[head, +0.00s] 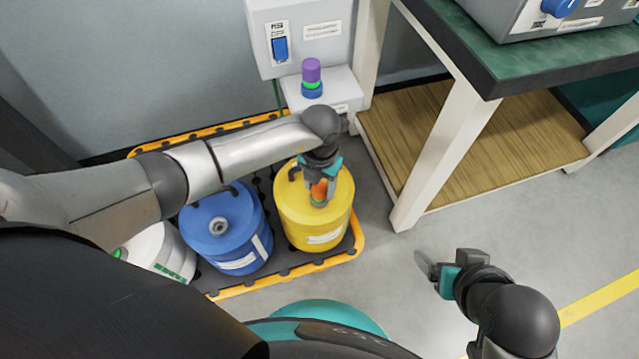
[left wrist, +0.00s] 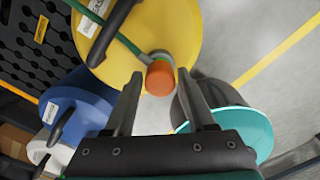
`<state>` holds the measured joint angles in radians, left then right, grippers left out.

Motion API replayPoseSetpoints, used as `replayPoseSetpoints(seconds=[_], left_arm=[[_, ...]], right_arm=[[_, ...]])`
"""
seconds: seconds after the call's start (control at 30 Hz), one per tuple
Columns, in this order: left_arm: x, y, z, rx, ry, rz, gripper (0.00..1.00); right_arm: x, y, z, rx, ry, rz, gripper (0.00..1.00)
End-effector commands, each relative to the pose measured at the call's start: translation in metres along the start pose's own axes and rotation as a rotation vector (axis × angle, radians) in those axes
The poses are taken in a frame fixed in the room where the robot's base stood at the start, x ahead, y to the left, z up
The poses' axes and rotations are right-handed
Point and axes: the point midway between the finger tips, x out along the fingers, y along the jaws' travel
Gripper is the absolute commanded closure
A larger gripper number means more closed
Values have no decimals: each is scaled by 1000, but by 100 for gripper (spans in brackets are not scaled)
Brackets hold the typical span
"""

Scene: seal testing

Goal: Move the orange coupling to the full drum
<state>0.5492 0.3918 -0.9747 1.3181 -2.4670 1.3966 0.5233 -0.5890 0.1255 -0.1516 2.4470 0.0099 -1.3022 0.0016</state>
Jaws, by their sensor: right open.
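The orange coupling (head: 319,191) is at the top of the yellow drum (head: 300,222), on the end of a green hose that shows in the left wrist view. My left gripper (head: 320,188) reaches down over the yellow drum. In the left wrist view its two fingers stand apart on either side of the coupling (left wrist: 160,78), with visible gaps. The blue drum (head: 222,255) stands to the left of the yellow one, with a round fitting on top. A white drum (head: 165,250) is partly hidden by my arm. I cannot tell which drum is full. My right gripper (head: 437,270) is open and empty above the floor.
The drums stand on a black spill pallet with an orange rim (head: 285,277). A wall box with a blue switch (head: 280,48) and a ledge carrying a purple-topped piece (head: 311,72) are behind. A workbench (head: 520,60) stands at the right. Floor at the right front is clear.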

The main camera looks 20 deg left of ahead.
Motion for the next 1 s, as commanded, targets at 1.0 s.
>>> replayPoseSetpoints(seconds=[1.0], left_arm=[[-91, 1, 1, 2, -3, 1, 22]], right_arm=[[-45, 0, -28, 0, 0, 0, 22]])
